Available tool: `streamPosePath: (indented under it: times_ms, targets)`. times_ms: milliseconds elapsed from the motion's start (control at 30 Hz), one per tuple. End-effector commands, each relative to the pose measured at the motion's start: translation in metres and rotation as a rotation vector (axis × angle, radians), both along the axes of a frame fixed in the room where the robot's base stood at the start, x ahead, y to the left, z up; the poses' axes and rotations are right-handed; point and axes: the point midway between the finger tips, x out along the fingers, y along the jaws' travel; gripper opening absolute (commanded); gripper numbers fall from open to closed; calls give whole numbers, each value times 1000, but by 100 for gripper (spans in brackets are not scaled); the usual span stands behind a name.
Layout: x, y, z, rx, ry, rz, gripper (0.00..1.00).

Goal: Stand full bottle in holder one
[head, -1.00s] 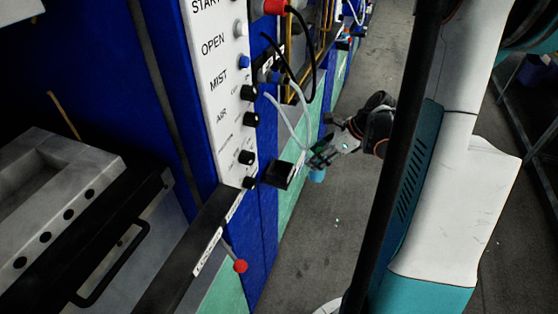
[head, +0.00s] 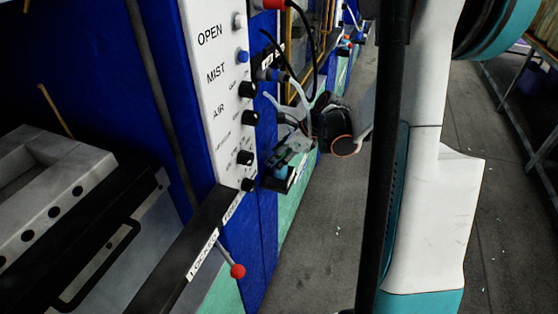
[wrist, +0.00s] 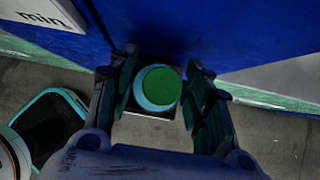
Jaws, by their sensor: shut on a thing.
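The bottle, with a green top (wrist: 160,86) and a light blue body, is between the two fingers of my gripper (wrist: 160,95) in the wrist view. In the head view my gripper (head: 292,152) is shut on the bottle (head: 281,172), beside the blue machine. A small black square holder (head: 271,184) sticks out from the machine's side there. In the wrist view the holder (wrist: 150,116) lies directly behind the bottle as I look down. The bottle looks about upright. Its base is hidden, so I cannot tell whether it touches the holder's floor.
The white control panel (head: 215,90) with knobs is left of my gripper. Hoses (head: 303,95) hang close above it. A red-knobbed lever (head: 237,271) stands out nearer to me. The grey floor (head: 320,240) right of the machine is clear.

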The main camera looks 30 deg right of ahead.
Motion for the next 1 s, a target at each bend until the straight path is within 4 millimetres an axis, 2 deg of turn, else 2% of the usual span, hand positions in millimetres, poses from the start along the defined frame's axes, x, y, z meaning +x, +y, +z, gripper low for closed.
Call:
streamPosePath:
  times_ms: [33, 367, 400, 467, 500, 867, 1000]
  targets:
    - [0, 0, -5, 1, -1, 0, 11]
    - [0, 0, -6, 0, 0, 0, 11]
    - [0, 0, -6, 0, 0, 1, 50]
    - [0, 0, -6, 0, 0, 1, 63]
    - [-1, 0, -6, 0, 0, 1, 65]
    - [0, 0, -4, 0, 0, 1, 65]
    - [-6, -5, 8, 0, 0, -1, 65]
